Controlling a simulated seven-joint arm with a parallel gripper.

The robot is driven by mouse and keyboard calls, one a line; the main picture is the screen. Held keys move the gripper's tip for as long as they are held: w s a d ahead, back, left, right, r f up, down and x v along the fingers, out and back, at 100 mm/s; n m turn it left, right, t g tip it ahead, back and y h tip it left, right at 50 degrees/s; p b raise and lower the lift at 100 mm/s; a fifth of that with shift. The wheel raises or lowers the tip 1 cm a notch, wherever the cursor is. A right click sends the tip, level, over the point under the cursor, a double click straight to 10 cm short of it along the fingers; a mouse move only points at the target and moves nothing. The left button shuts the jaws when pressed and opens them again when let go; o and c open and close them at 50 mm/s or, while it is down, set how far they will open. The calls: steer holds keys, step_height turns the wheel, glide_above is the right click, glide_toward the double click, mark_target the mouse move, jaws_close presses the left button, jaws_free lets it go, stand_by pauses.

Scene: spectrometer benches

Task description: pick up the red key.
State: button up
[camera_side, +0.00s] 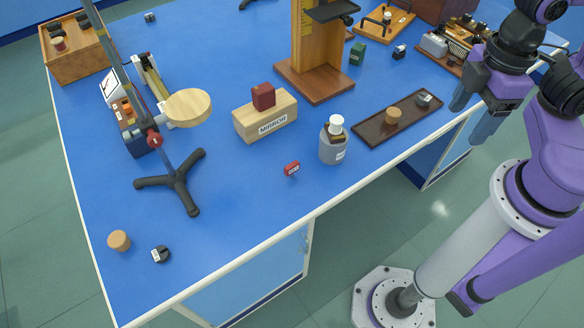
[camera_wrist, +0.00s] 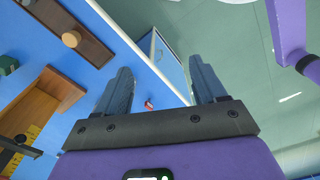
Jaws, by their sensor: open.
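The red key (camera_side: 291,168) is a small red piece with a pale label, lying on the blue bench near its front edge, right of the black tripod foot. In the wrist view a small red piece (camera_wrist: 149,105), which looks like the key, shows between the fingers, just beyond the gripper's body. My gripper (camera_side: 473,112) is open and empty, high at the right, past the bench's front edge and well apart from the key. Its two spread fingers (camera_wrist: 160,66) also show in the wrist view.
A grey bottle with a white cap (camera_side: 334,142) stands right of the key. Behind are a wooden MIRROR box (camera_side: 266,120) with a dark red block (camera_side: 263,96) on top, and a brown tray (camera_side: 378,124). A tripod stand (camera_side: 176,182) is left.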

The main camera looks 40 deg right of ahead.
steer(key=n+t, duration=1.3)
steer(key=n, duration=1.1)
glide_toward(294, 169)
steer(key=x, duration=0.7)
steer(key=shift+w, duration=0.15)
steer(key=shift+x, duration=2.6)
